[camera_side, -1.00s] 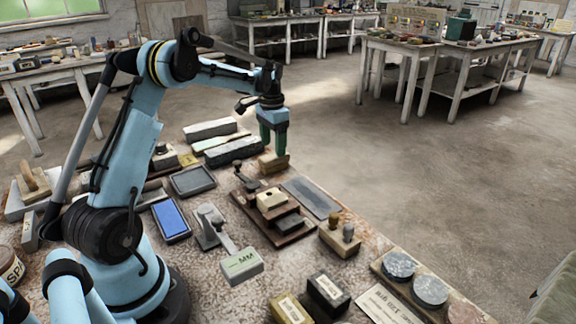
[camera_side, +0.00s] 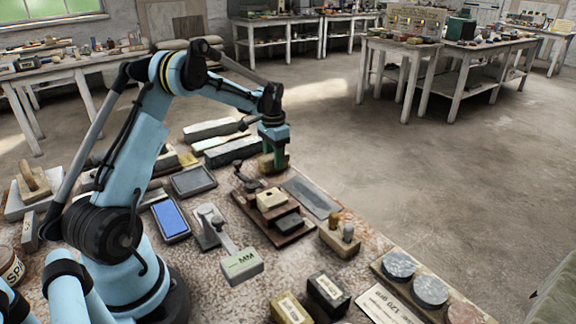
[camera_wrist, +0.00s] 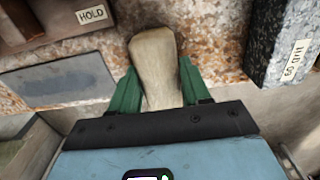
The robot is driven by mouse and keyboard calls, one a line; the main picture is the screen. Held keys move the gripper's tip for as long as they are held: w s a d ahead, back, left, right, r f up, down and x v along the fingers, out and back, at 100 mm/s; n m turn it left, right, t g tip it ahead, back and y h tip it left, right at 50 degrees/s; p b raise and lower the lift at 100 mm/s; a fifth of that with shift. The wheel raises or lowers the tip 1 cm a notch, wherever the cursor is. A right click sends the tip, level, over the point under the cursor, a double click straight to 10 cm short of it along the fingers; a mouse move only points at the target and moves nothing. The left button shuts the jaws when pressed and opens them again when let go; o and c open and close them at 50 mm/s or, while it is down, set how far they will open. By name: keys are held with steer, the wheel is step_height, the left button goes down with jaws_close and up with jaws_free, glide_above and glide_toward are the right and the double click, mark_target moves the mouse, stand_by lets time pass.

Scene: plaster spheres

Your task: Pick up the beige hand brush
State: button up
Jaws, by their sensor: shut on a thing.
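The beige hand brush (camera_wrist: 155,55) is in the middle of the wrist view, its pale rounded end pointing away from my gripper (camera_wrist: 157,75). The green fingers stand on both sides of it and are shut on it. In the side view my gripper (camera_side: 274,157) is low over the far edge of the stone-topped table. The brush (camera_side: 265,163) shows there only in part, at and below the fingers. Its underside is hidden, and I cannot tell any gap between it and the table.
A dark grey stone block (camera_wrist: 283,40) with a label stands close to the right of the brush in the wrist view. A wooden stand marked HOLD (camera_wrist: 92,14) and a flat grey plate (camera_wrist: 58,82) are to the left. The table edge is near.

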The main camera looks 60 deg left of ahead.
steer(key=shift+c, duration=0.7)
steer(key=shift+r, duration=0.15)
steer(key=shift+r, duration=0.25)
steer(key=r, duration=0.3)
steer(key=shift+d+r, duration=0.25)
steer(key=shift+r, duration=0.15)
steer(key=d+r, duration=0.6)
steer(key=d, duration=0.5)
steer(key=shift+r, duration=0.2)
steer(key=shift+d, duration=0.1)
steer(key=o, duration=0.4)
steer(key=shift+c, duration=0.8)
